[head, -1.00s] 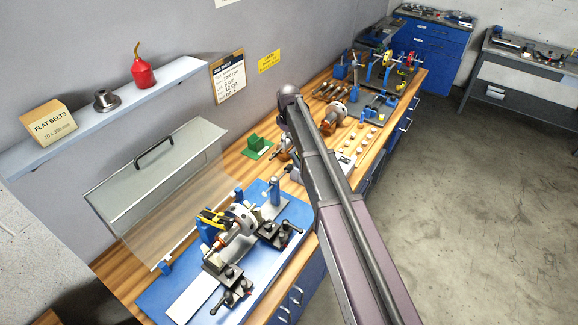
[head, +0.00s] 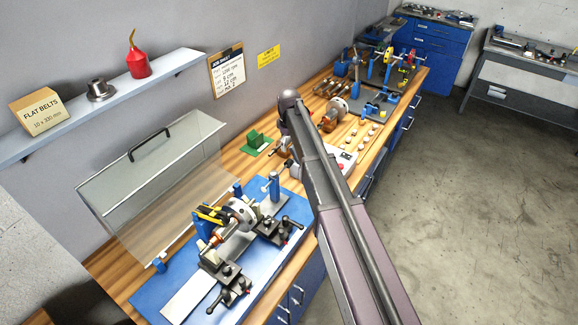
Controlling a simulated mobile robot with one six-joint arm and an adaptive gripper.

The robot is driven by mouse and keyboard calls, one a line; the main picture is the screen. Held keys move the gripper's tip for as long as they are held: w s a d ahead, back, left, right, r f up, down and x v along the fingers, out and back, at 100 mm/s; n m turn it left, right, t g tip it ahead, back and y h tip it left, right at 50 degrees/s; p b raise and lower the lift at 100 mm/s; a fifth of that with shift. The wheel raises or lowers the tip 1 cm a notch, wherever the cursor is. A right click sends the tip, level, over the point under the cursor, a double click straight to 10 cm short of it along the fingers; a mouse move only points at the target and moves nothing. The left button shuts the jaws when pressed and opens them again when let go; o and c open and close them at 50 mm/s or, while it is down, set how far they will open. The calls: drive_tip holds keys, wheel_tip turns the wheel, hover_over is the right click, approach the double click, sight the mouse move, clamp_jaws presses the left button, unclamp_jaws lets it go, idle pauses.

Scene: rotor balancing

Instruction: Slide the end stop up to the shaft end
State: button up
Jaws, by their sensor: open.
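The balancing stand sits on a blue base plate (head: 150,297) at the lower left of the head view. A pale rail (head: 190,296) runs along it. A light disc-shaped rotor (head: 240,212) rests between blue supports, with a coppery shaft (head: 213,241) running toward the lower left. Two dark blocks with lever handles stand near it: one right of the rotor (head: 272,229), one lower at the front (head: 229,279). I cannot tell which is the end stop, nor its gap to the shaft end.
A clear guard panel (head: 160,185) with a black handle stands behind the stand. A shelf (head: 95,103) runs along the wall. More tools crowd the far bench end.

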sight(289, 161)
drive_tip(key=shift+f+b, duration=4.25)
drive_tip(key=shift+f, duration=0.3)
clamp_jaws()
